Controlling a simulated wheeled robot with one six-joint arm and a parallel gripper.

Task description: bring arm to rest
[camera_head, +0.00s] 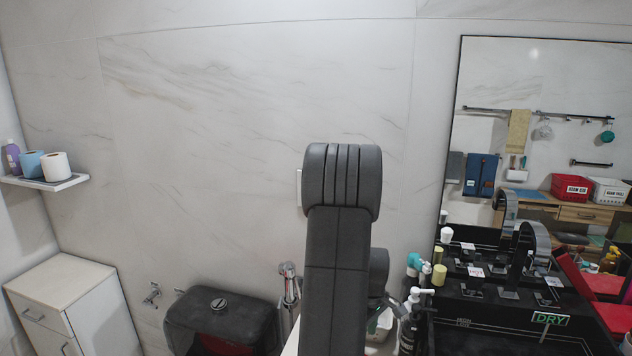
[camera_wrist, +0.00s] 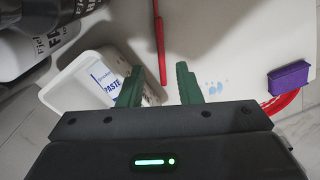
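My gripper (camera_wrist: 158,84) shows in the wrist view with two green fingers spread apart. The gap between them is empty, with a white surface (camera_wrist: 220,45) beyond it. The left finger overlaps a white tub labelled PASTE (camera_wrist: 70,88) in the picture; I cannot tell whether they touch.
A thin red stick (camera_wrist: 160,45) and a purple block (camera_wrist: 289,77) lie on the white surface. In the head view, bottles (camera_head: 411,315) crowd right of my arm beside the black counter (camera_head: 480,335). A mirror (camera_head: 570,80) hangs behind; a white cabinet (camera_head: 65,290) stands left.

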